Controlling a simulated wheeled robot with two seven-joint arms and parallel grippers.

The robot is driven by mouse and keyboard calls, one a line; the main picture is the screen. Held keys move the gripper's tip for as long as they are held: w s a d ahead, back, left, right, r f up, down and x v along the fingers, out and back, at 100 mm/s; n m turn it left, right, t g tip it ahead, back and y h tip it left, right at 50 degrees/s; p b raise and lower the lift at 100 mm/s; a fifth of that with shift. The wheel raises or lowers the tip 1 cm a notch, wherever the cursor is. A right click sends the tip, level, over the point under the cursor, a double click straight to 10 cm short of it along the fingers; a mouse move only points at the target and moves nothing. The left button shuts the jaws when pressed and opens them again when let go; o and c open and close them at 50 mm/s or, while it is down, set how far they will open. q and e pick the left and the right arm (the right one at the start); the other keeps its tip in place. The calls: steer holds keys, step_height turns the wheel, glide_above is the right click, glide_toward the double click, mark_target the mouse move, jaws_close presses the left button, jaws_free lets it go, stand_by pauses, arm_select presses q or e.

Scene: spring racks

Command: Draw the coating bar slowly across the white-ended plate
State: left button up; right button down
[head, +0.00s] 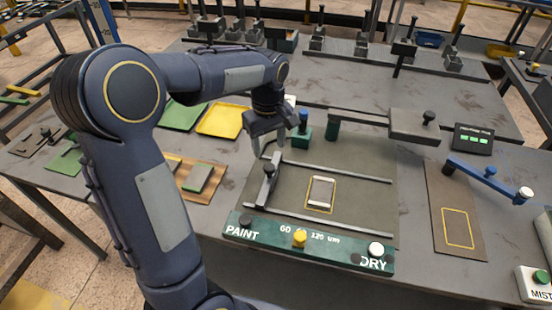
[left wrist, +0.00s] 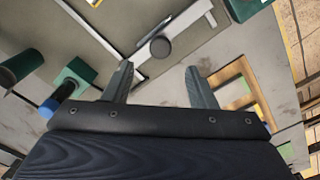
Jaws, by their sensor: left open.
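The white-ended plate (head: 321,191) lies inside a yellow outline on the dark bed (head: 350,176), between two rails. The coating bar (head: 262,190), grey with a black knob, stands across the rails at the bed's left end, apart from the plate. Its round knob (left wrist: 160,47) also shows in the left wrist view, just beyond the fingertips. My left gripper (head: 268,145) is open and empty above the bar's far end. Its two spread fingers (left wrist: 160,72) have nothing between them. My right gripper is out of view.
A green panel (head: 310,244) marked PAINT, 60, 120 um and DRY runs along the bed's front. A teal block with a blue knob (head: 303,124) stands close beside my gripper. A grey swing arm (head: 412,124) is behind the bed. Yellow and green trays (head: 220,120) lie left.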

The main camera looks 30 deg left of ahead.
mark_target(270, 167)
arm_select(q)
steer(key=shift+f, duration=3.9)
jaws_close()
